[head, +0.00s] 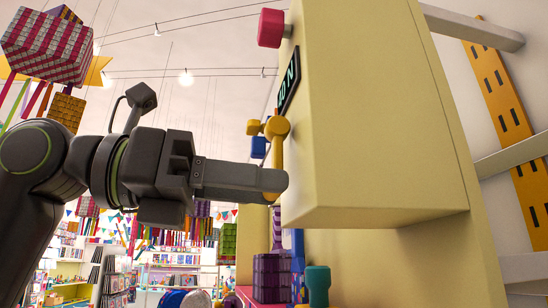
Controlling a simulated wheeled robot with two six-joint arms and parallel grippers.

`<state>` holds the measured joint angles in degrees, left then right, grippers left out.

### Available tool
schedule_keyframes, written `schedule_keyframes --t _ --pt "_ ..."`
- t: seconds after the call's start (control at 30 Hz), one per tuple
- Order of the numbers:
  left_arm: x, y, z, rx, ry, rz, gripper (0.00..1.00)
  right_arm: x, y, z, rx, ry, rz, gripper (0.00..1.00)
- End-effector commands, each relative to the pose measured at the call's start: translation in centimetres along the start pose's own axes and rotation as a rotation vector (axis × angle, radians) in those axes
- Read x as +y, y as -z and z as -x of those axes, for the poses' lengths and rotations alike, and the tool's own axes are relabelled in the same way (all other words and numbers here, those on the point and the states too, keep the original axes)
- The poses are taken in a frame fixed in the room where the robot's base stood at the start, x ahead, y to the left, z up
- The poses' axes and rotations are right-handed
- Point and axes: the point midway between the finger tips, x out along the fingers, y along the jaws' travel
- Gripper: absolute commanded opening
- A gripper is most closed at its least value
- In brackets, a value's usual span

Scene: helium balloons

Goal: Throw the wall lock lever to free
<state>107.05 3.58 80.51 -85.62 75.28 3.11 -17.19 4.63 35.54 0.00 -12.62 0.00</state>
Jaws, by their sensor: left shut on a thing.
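The yellow lever (278,148) sits on the left face of a large cream-yellow box (365,120). It hangs down from a round yellow pivot. My right gripper is not in view.
A red knob (271,28) juts from the box above the sign. A blue part (258,147) is just left of the lever. A teal peg (317,280) and a purple block (271,277) stand below. A plaid box (47,45) with streamers hangs at upper left.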

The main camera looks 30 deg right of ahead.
Motion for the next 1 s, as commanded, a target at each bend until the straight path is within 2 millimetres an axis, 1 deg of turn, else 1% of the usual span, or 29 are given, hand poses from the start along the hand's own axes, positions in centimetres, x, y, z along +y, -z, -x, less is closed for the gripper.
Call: schedule_keyframes --t 0.03,0.13,0.53,0.83,1.0 --pt "0.1 -0.2 0.5 -0.005 -0.004 0.0 0.16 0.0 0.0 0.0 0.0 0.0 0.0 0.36" --pt "0.1 -0.2 0.9 -0.006 -0.005 0.0 0.16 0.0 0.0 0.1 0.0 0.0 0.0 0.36" --pt "0.1 -0.3 1.2 -0.006 -0.005 0.0 0.16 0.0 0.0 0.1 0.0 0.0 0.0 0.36" --pt "0.2 -0.7 2.5 -0.007 -0.007 0.001 0.16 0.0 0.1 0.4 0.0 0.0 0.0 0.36" --pt "0.2 -0.7 2.7 -0.007 -0.006 0.001 0.16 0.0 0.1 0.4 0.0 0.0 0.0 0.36"
